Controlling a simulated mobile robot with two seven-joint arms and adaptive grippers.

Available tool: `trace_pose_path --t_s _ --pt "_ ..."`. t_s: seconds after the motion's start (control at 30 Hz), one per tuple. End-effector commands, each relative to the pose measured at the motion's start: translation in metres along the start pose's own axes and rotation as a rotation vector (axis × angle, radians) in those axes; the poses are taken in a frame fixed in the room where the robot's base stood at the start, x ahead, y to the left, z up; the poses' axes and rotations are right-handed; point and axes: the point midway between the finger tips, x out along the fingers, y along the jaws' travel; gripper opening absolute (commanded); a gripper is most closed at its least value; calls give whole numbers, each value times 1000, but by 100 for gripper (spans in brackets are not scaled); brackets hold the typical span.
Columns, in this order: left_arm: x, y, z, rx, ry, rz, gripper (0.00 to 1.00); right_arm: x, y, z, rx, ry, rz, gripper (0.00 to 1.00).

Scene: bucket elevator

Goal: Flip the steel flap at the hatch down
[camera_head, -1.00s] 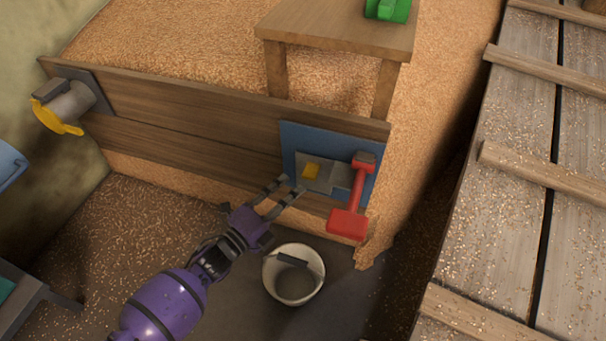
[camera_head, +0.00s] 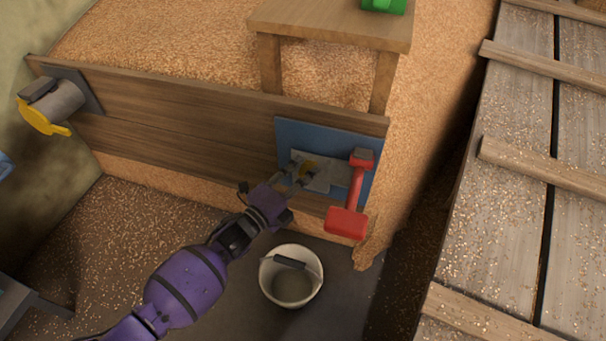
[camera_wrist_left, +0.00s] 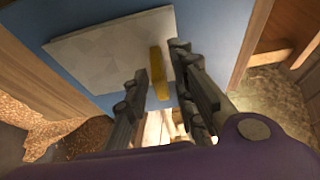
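The steel flap (camera_head: 328,177) is a grey plate on a blue panel (camera_head: 300,132) set in the wooden board wall. A yellow tab (camera_head: 308,166) stands on it. In the left wrist view the flap (camera_wrist_left: 100,45) fills the upper left and the tab (camera_wrist_left: 157,70) hangs at its right part. My left gripper (camera_head: 303,168) is at the flap, its fingers apart on either side of the tab. The left wrist view shows a gap between fingers and tab, so it looks open. My right gripper is out of view.
A red lever (camera_head: 355,190) with a heavy red end stands just right of the flap. A white bucket (camera_head: 290,277) is on the floor below. A wooden table (camera_head: 330,28) stands behind the wall, and a yellow-fitted pipe (camera_head: 55,105) is at the left.

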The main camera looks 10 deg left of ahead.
Motion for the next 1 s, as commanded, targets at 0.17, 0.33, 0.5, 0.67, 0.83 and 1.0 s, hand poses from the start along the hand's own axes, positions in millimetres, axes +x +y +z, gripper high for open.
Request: trace_pose_path --t_s 0.17,0.33,0.5,0.67,0.83,1.0 --pt "0 0 0 0 0 0 0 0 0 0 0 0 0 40" --pt "0 0 0 -1 0 0 0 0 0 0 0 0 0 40" --pt "-1 1 0 0 0 -2 0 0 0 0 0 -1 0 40" --pt "-4 4 -2 8 -1 -26 0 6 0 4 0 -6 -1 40" --pt "-13 12 -6 36 -2 -97 0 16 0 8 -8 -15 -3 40" --pt "-27 18 -11 44 -1 -113 0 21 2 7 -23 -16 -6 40"
